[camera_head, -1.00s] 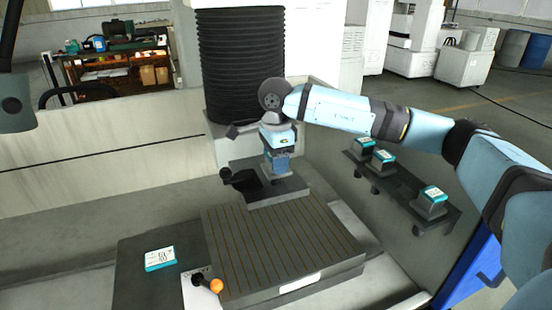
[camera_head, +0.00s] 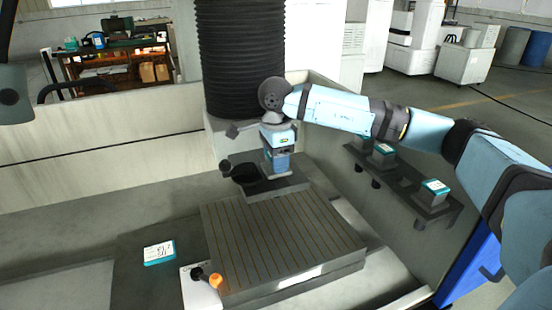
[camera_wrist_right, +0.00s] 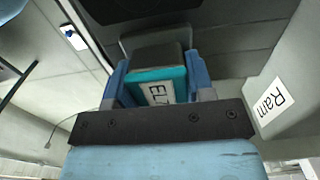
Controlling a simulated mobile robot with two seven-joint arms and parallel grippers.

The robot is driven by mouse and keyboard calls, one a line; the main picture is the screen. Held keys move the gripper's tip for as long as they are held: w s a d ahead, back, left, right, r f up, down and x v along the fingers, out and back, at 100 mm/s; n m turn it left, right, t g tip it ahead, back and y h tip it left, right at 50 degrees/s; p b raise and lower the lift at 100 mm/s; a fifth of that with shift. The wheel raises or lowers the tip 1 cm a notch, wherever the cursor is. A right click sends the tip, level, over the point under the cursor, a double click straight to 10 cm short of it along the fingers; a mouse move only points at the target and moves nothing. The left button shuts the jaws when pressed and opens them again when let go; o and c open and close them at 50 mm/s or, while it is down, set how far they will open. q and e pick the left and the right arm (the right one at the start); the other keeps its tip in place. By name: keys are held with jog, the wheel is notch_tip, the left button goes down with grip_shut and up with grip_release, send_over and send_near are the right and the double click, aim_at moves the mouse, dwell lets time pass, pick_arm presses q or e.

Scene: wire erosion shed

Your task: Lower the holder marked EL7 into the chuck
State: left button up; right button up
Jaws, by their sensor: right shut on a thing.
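My right gripper (camera_head: 277,163) hangs over the dark plate beside the ram column, in the middle of the head view. It is shut on the EL7 holder (camera_wrist_right: 150,85), a dark block with a teal band and a white label, partly cut off, in the right wrist view. A blue finger lies on each side of it. The dark plate with the chuck area (camera_head: 287,187) is directly below the gripper. The holder's lower end and the chuck's opening are hidden, so I cannot tell whether they touch. My left gripper is not in view.
The ribbed black ram bellows (camera_head: 240,60) rises behind. A rack (camera_head: 405,188) with teal-topped holders stands at right.

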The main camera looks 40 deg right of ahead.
jog(key=shift+f, duration=0.2)
jog(key=o, duration=1.3)
notch_tip(320, 180, up, 14)
jog(key=shift+f+b, duration=0.1)
jog(key=shift+b, duration=0.35)
